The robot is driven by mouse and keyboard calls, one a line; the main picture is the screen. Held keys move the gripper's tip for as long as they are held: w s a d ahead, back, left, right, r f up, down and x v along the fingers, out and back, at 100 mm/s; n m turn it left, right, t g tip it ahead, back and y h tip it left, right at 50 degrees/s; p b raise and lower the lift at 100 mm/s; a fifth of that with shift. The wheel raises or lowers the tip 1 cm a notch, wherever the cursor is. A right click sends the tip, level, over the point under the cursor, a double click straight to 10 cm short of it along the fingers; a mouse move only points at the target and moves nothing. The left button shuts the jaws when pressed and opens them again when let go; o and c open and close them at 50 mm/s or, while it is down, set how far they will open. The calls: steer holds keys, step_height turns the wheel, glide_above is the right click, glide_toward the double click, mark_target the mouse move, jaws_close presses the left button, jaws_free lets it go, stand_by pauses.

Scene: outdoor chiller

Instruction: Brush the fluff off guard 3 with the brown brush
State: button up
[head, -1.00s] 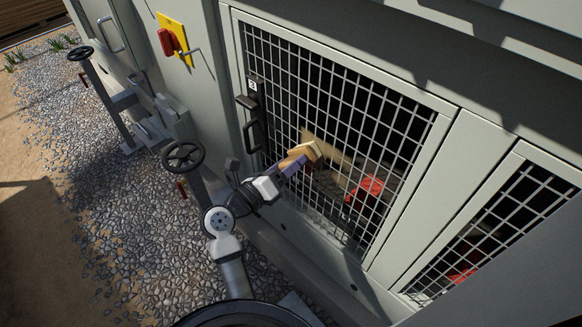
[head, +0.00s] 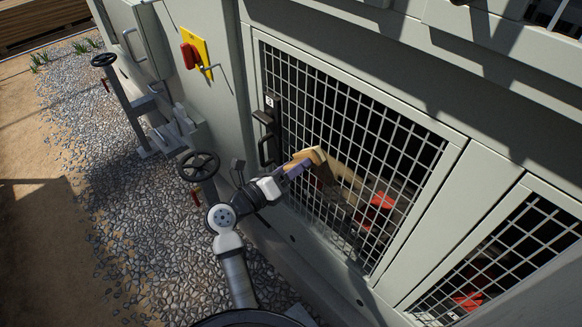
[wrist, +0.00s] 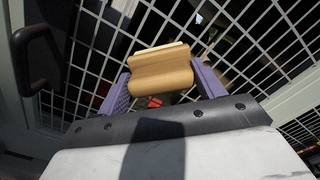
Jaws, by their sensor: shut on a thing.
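Guard 3 is a wire-mesh panel (head: 384,135) in a grey frame, with a small "3" label (head: 269,101) at its upper left. The brown brush (head: 310,158) has a tan wooden block; it also shows in the wrist view (wrist: 160,70). My gripper (head: 293,171) has purple fingers, shut on the two sides of the block. The brush is at the mesh, left of its middle; I cannot tell whether it touches. A blurry tan patch (head: 342,173) shows on or behind the mesh beside the brush, possibly fluff. The bristles are mostly hidden.
A black handle (head: 267,138) stands out at the guard's left edge. Red parts (head: 377,207) lie behind the mesh. A second mesh guard (head: 500,260) is at the lower right. Handwheels (head: 198,166) stand on the left over gravel. A yellow plate with a red switch (head: 192,54) is above.

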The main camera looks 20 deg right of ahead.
steer(key=s+d, duration=0.3)
steer(key=s, duration=0.7)
steer(key=shift+d, duration=0.4)
steer(key=shift+s+d+f, duration=0.1)
steer(key=shift+d+f, duration=0.05)
steer(key=shift+f, duration=0.15)
steer(key=shift+c, duration=0.4)
steer(key=shift+s+d, duration=0.2)
steer(key=shift+s, duration=0.15)
steer(key=shift+s+d, duration=0.2)
steer(key=shift+s, duration=0.65)
steer(key=shift+s+d, duration=0.2)
steer(key=shift+s, duration=0.6)
steer(key=w+a, duration=0.1)
steer(key=w, duration=0.1)
steer(key=w+a, duration=0.1)
steer(key=w, duration=0.2)
steer(key=w+a, duration=0.1)
steer(key=w, duration=0.1)
steer(key=shift+w+r, duration=0.3)
steer(key=shift+w+a+f, duration=0.1)
steer(key=shift+w+a, duration=0.2)
steer(key=shift+w, duration=0.85)
steer(key=shift+w+a+r, duration=0.1)
steer(key=shift+w+a, duration=0.25)
steer(key=shift+w, duration=0.85)
steer(key=shift+w+a+f, duration=0.1)
steer(key=shift+w+a, duration=0.2)
steer(key=shift+w, duration=0.85)
